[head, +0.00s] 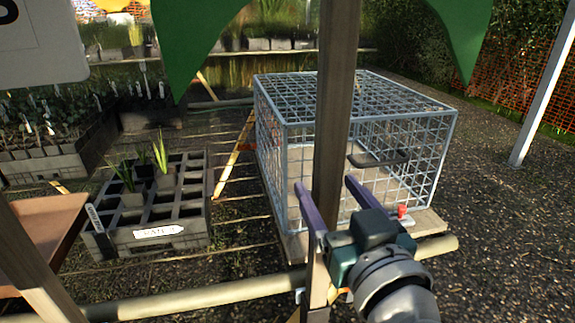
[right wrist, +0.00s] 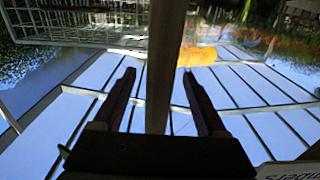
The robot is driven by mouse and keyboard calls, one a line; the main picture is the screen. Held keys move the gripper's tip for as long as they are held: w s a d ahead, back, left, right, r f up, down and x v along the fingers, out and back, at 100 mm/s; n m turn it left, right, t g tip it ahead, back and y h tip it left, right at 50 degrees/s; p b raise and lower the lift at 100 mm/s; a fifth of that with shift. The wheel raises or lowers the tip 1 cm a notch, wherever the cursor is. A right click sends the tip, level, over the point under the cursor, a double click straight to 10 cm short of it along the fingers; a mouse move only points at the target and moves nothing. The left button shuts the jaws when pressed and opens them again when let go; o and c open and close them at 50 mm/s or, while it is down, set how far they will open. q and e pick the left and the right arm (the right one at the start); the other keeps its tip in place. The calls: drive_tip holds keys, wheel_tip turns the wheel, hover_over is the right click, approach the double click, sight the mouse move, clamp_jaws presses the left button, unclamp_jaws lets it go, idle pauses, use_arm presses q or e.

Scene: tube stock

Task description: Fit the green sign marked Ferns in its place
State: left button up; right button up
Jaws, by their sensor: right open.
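No lettering reading Ferns shows in either view. Two large green pointed shapes, a left one (head: 195,40) and a right one (head: 468,35), hang in from the top edge of the head view. I cannot tell whether they belong to the Ferns sign. My right gripper (head: 333,197) is open, its two purple fingers apart. A wooden post (head: 338,90) runs upright between the fingers in the head view. The post also shows between the fingers in the right wrist view (right wrist: 165,60). I cannot tell whether they touch it. My left gripper is out of view.
A wire cage (head: 290,135) stands behind the right gripper. A grey crate (head: 190,215) with small plants is at left, beside a brown surface (head: 45,230). A white sign (head: 45,60) fills the top left corner. Gravel ground at right is open, with a pale pole (head: 540,95).

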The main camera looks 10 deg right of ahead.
drive_tip(key=shift+f, duration=0.1)
drive_tip(key=shift+s, duration=0.35)
drive_tip(key=s, duration=0.9)
drive_tip(key=shift+d+p, duration=0.15)
drive_tip(key=shift+p, duration=0.3)
drive_tip(key=shift+s, duration=0.1)
